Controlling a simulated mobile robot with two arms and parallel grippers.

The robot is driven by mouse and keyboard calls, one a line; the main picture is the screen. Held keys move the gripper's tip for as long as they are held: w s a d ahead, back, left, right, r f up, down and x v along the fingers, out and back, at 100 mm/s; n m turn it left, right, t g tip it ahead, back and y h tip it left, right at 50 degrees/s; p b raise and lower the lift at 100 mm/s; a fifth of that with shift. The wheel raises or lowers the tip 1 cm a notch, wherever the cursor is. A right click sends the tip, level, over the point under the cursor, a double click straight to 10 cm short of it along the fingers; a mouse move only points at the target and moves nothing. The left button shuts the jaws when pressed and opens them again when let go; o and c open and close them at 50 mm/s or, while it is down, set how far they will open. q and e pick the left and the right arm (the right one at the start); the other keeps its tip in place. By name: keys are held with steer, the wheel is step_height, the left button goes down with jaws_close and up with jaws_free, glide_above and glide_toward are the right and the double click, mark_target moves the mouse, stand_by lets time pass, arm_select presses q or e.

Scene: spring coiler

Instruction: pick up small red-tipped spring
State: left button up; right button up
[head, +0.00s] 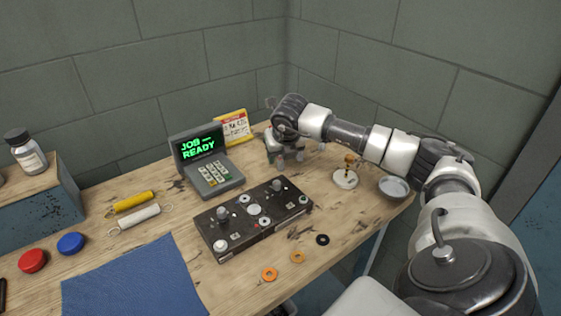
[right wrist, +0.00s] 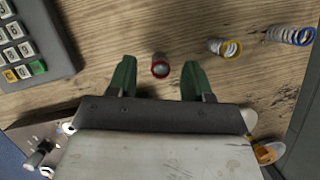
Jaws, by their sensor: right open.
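The small red-tipped spring (right wrist: 160,65) stands on the wooden table in the right wrist view, its red-rimmed end toward the camera. My right gripper (right wrist: 158,70) is open. Its two green fingers lie on either side of the spring in the picture, with a gap on both sides. I cannot tell how far above the table the fingertips are. In the head view my right gripper (head: 277,151) is over the table behind the black fixture, where the arm partly hides the springs. My left gripper is not in view.
A yellow-tipped spring (right wrist: 225,47) and a blue-tipped spring (right wrist: 290,36) stand to the right of the red one. A keypad terminal (head: 207,160) stands to the left. A black fixture with knobs (head: 255,217) lies in front. A metal bowl (head: 393,187) is at the right.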

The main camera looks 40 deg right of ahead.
mark_target(280, 158)
steer(key=x, duration=0.3)
steer(key=shift+w+d+f, duration=0.15)
steer(key=shift+f, duration=0.1)
jaws_close()
steer(key=shift+r, duration=0.2)
